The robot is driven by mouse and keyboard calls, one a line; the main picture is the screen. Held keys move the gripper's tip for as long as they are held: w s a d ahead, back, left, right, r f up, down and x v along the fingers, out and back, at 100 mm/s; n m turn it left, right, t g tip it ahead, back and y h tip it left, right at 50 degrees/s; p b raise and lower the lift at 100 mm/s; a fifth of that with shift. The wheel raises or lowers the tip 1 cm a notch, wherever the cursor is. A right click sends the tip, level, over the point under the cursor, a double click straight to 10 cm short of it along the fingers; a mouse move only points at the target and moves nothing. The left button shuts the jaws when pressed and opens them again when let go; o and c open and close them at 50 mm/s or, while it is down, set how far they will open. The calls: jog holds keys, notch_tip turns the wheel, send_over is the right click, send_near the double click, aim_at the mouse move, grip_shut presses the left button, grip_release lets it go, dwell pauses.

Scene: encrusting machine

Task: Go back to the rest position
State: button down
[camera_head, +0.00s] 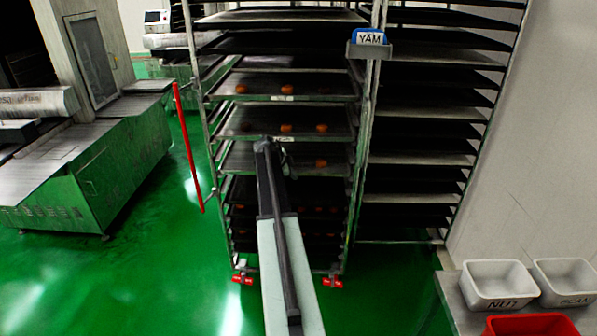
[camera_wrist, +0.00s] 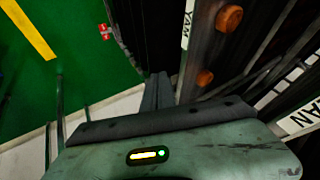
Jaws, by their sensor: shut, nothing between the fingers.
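My arm reaches forward and up from the bottom of the head view. My gripper (camera_head: 268,145) is at its far end, in front of the tray rack (camera_head: 205,130), roughly level with the trays that hold orange-brown pieces. In the wrist view my gripper (camera_wrist: 157,92) has its dark fingers together with nothing between them. Orange-brown pieces (camera_wrist: 229,19) on the rack side show to the right of the fingers. I cannot tell from the head view how close the fingertips are to the trays.
A blue-grey holder with a YAM label (camera_head: 370,37) hangs on the rack post. A second rack (camera_head: 425,112) stands to the right. White bins (camera_head: 498,281) and a red bin (camera_head: 530,325) are at lower right.

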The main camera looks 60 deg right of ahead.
jog(key=p+v, duration=0.2)
jog(key=v, duration=0.3)
jog(key=shift+a+r, duration=0.2)
